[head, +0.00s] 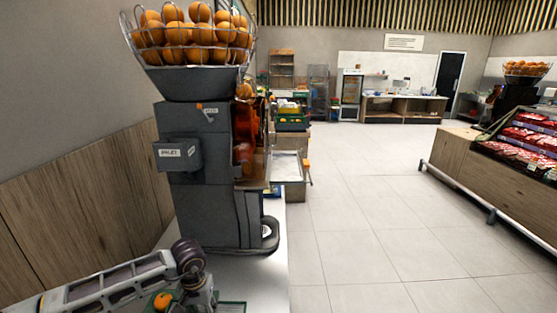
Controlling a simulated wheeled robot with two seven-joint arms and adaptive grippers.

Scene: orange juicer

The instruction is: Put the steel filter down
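I cannot make out a steel filter anywhere in the head view. The grey orange juicer (205,215) stands upright on a white counter (264,285), left of centre. A wire basket of oranges is on its top, and its front faces right. My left arm comes in at the lower left, and its end is low in front of the juicer, at the bottom edge. No fingertips can be made out there, so I cannot tell whether the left gripper is open or holds anything. My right gripper is not in view.
A green-edged item (232,306) is cut off at the bottom edge beside my arm. A round-ended black tray (268,238) sticks out at the juicer's base. A wooden wall panel (80,200) is on the left. The tiled floor (375,215) to the right is clear.

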